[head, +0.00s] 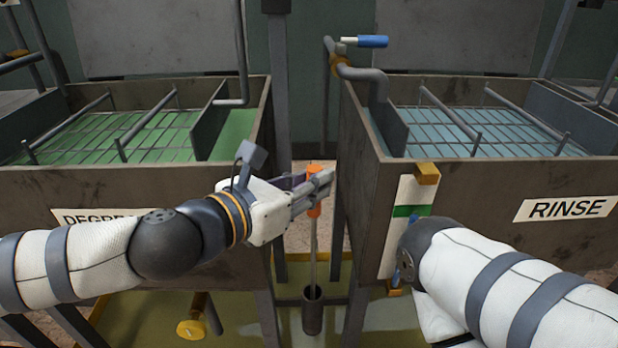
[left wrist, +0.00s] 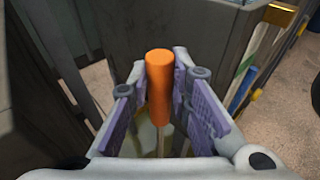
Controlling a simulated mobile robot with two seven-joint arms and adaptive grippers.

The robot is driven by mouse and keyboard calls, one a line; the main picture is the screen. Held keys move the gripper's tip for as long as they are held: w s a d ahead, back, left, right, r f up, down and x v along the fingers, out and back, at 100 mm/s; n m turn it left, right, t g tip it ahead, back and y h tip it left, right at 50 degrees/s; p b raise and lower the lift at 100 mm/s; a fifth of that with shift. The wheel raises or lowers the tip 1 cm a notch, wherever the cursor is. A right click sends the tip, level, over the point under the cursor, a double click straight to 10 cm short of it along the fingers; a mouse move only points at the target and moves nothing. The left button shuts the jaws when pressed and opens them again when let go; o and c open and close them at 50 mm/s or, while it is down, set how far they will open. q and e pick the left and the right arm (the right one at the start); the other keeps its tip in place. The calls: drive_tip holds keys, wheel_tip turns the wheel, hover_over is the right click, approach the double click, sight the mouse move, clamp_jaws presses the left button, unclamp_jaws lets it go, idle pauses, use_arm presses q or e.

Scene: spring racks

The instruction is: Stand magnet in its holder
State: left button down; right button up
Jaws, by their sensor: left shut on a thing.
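The magnet is a thin grey rod with an orange handle (head: 314,207). My left gripper (head: 316,188) is shut on the handle, between the two tanks. The rod hangs about upright below it. Its lower end meets the mouth of a dark upright cup, the holder (head: 312,312); I cannot tell how deep the tip is. In the left wrist view the orange handle (left wrist: 160,85) stands between the fingers (left wrist: 162,95), and the holder is hidden. My right arm reaches in from the right; its gripper does not show.
The DEGREASE tank (head: 130,205) stands left and the RINSE tank (head: 470,190) right, with a narrow gap between. A gauge strip (head: 408,220) is on the RINSE tank's front. A yellow valve wheel (head: 191,330) is low left.

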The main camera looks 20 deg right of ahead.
use_arm(q)
drive_tip(key=shift+f, duration=0.25)
drive_tip(key=c, duration=1.4)
unclamp_jaws()
drive_tip(key=shift+a, duration=0.1)
drive_tip(key=v, duration=1.2)
